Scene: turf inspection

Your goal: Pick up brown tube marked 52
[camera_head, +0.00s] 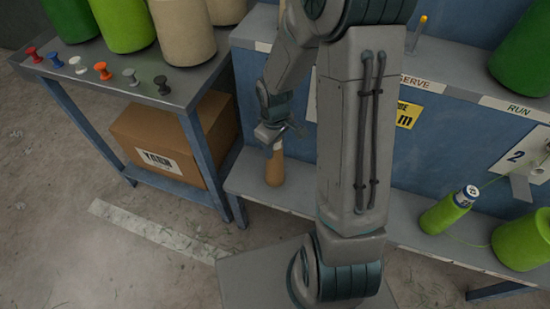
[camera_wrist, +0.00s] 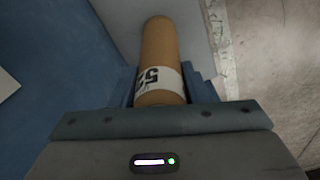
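The brown tube (camera_head: 275,170) stands upright on the lower shelf of the blue rack in the head view, with a white band near its top. In the wrist view the tube (camera_wrist: 160,42) runs away from the camera, and its white label (camera_wrist: 160,80) shows 52 turned on its side. My gripper (camera_head: 279,136) is at the tube's top end, pointing down. In the wrist view my gripper's blue-grey fingers (camera_wrist: 163,95) lie on either side of the tube, close to the label. Whether they press on it cannot be told. The tube's near end is hidden by the gripper body.
A side table (camera_head: 178,88) with coloured pegs and green and beige spools stands left. A cardboard box (camera_head: 178,140) is below it. A small green spool (camera_head: 447,212) and a larger one (camera_head: 522,240) are on the shelf (camera_head: 300,195) to the right.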

